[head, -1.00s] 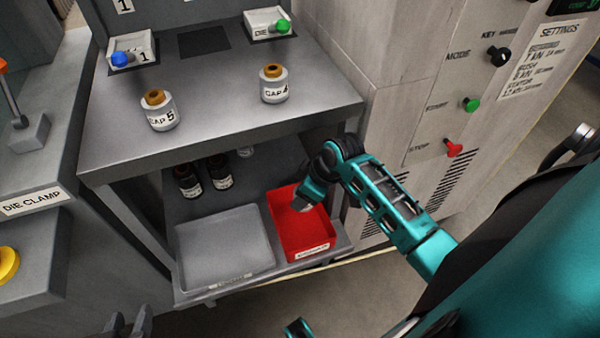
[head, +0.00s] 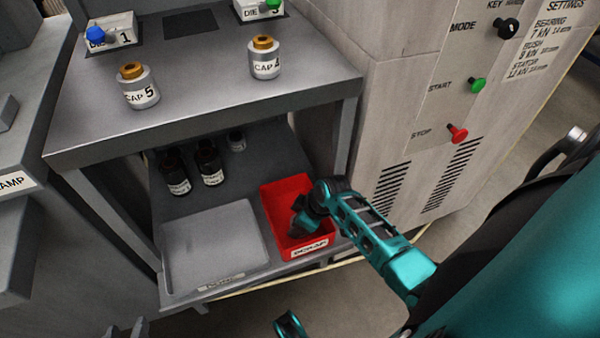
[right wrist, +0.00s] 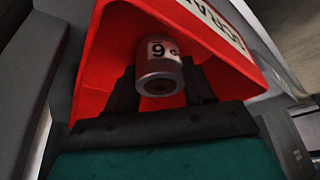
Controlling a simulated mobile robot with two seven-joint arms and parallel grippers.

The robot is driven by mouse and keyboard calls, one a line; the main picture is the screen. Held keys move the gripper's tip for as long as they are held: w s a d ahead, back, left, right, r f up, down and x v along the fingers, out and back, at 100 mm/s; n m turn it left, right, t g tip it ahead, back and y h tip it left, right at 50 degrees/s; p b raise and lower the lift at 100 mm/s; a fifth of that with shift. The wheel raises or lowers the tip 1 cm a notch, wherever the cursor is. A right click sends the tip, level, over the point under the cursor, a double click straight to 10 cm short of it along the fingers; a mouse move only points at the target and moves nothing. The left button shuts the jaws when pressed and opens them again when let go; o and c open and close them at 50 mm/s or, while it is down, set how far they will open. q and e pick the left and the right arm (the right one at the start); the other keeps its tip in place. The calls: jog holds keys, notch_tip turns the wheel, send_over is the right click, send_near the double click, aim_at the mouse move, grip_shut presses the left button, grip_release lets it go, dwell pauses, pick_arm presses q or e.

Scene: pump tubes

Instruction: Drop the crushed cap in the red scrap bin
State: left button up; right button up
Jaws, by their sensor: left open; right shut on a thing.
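The red scrap bin (head: 286,189) stands on the lower shelf, its SCRAP label facing front. My right gripper (head: 298,228) reaches down into the bin near its front right. In the right wrist view, the right gripper (right wrist: 160,84) is shut on the cap (right wrist: 159,62), a grey metal cylinder with a white label and a digit like 6. The red bin walls (right wrist: 100,60) surround it there. The cap cannot be made out in the head view. My left gripper (head: 128,328) shows only as dark fingertips at the bottom left edge, open and empty.
A grey tray (head: 215,235) sits left of the bin. Dark bottles (head: 176,172) stand behind it. CAP 5 (head: 138,86) and CAP 4 (head: 264,58) stand on the upper bench. The control cabinet (head: 400,110) with STOP and START knobs is to the right.

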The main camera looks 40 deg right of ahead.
jog(key=shift+r, duration=0.15)
jog(key=o, duration=0.8)
jog(key=shift+f, duration=0.25)
jog(key=o, duration=0.4)
jog(key=shift+o, duration=0.2)
jog(key=shift+r, duration=0.1)
